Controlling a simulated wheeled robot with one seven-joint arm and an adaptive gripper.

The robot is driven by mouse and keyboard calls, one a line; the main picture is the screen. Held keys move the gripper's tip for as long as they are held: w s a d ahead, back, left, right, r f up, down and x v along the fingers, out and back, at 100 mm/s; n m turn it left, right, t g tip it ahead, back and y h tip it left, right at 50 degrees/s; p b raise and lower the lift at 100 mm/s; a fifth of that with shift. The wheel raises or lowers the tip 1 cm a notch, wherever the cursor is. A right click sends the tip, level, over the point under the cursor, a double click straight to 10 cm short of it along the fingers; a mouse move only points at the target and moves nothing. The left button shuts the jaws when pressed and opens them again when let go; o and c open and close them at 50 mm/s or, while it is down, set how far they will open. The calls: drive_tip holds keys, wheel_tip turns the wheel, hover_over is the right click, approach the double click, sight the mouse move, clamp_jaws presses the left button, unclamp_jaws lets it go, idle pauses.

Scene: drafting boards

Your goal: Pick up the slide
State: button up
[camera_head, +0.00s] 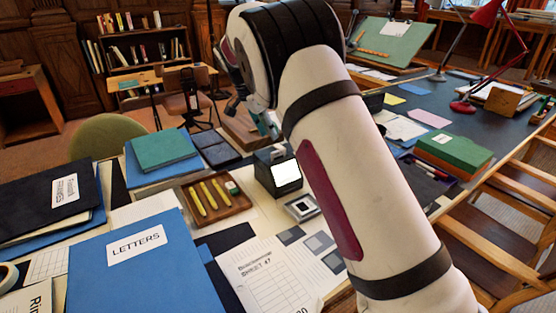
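A small light-grey square frame with a dark centre, which looks like the slide (302,207), lies flat on the table just in front of a small black box with a lit white face (286,174). My arm crosses the view from the lower right to the top middle, and its white forearm passes close to the right of the slide in the picture. My gripper (252,113) is at the far end of the arm, partly hidden behind it, above and beyond the lit box and apart from the slide. Its fingers are too small and covered to read.
A wooden tray (205,222) with yellow pencils is left of the slide. Grey swatches (318,243) and a printed sheet (265,277) lie in front. A blue LETTERS folder (112,265) and dark books fill the left. A green box (454,152) and red lamp stand right.

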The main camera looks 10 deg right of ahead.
sight(278, 158)
drive_tip(key=x, duration=0.8)
drive_tip(key=shift+a+f+b, duration=0.1)
drive_tip(key=shift+b, duration=0.2)
drive_tip(key=shift+c, duration=0.6)
clamp_jaws()
